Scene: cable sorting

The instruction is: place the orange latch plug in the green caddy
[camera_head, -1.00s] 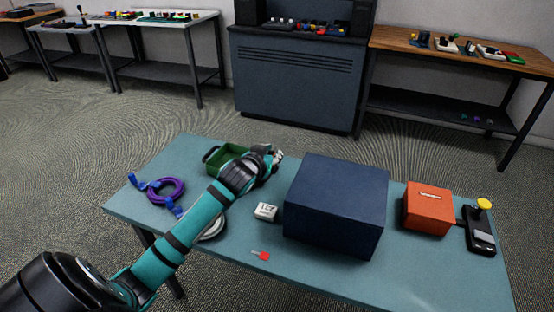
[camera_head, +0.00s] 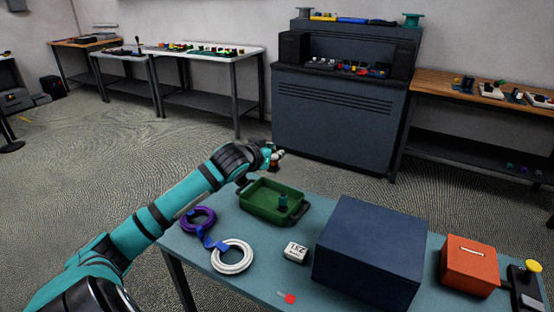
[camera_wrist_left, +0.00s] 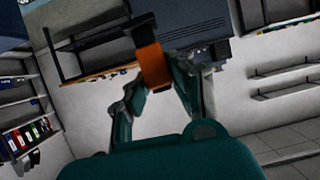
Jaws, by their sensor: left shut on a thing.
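My left gripper (camera_head: 273,158) is raised beyond the back edge of the table, behind the green caddy. In the left wrist view its fingers (camera_wrist_left: 155,75) are shut on the orange latch plug (camera_wrist_left: 154,62), which has a dark end. The plug is too small to make out clearly in the head view. The green caddy (camera_head: 262,211) stands on the blue table with its open top showing. My right gripper is not in view.
A purple cable coil (camera_head: 201,215), a white coil (camera_head: 246,256) and a white labelled block (camera_head: 295,252) lie in front of the caddy. A large navy box (camera_head: 365,262) stands to its right, with an orange slotted box (camera_head: 470,266) beyond.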

